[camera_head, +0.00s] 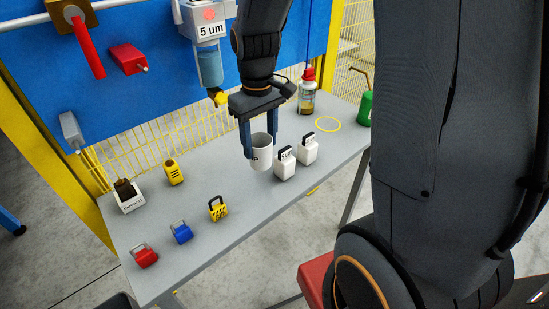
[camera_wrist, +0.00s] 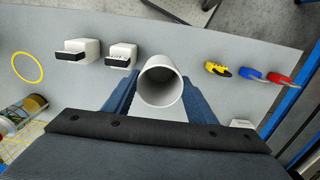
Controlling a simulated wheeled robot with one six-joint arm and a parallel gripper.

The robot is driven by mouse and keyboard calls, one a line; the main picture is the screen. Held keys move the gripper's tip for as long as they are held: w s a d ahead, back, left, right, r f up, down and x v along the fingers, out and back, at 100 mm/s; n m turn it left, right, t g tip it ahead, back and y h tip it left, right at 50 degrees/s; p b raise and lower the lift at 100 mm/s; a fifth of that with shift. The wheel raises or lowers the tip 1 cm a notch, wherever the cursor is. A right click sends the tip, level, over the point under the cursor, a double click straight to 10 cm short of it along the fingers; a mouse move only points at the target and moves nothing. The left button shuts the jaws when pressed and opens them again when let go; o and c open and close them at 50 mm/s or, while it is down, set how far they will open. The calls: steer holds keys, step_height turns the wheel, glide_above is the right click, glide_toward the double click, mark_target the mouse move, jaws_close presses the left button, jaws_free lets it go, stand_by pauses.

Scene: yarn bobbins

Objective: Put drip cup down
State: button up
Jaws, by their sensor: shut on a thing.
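The drip cup (camera_head: 262,156) is a white, open-topped cylinder, upright between the two blue fingers of my gripper (camera_head: 261,147). In the wrist view the cup (camera_wrist: 160,85) shows its open mouth and looks empty, and my gripper (camera_wrist: 155,95) is shut on its sides. The cup is over the grey table (camera_head: 200,190); I cannot tell whether its base touches the top. A yellow ring mark (camera_head: 328,124) lies on the table to the right, apart from the cup, and it also shows in the wrist view (camera_wrist: 42,67).
A red-capped bottle (camera_head: 307,92) and a green can (camera_head: 366,106) stand further right. Yellow (camera_head: 218,208), blue (camera_head: 181,233) and red (camera_head: 144,255) padlocks lie front left. A filter unit (camera_head: 209,62) hangs behind.

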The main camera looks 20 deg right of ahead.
steer(key=shift+w+f, duration=0.1)
steer(key=shift+w, duration=0.2)
steer(key=shift+w+f+p, duration=0.1)
steer(key=shift+f+p, duration=0.85)
steer(key=shift+f, duration=3.95)
steer(key=o, duration=0.8)
steer(key=shift+f, duration=0.15)
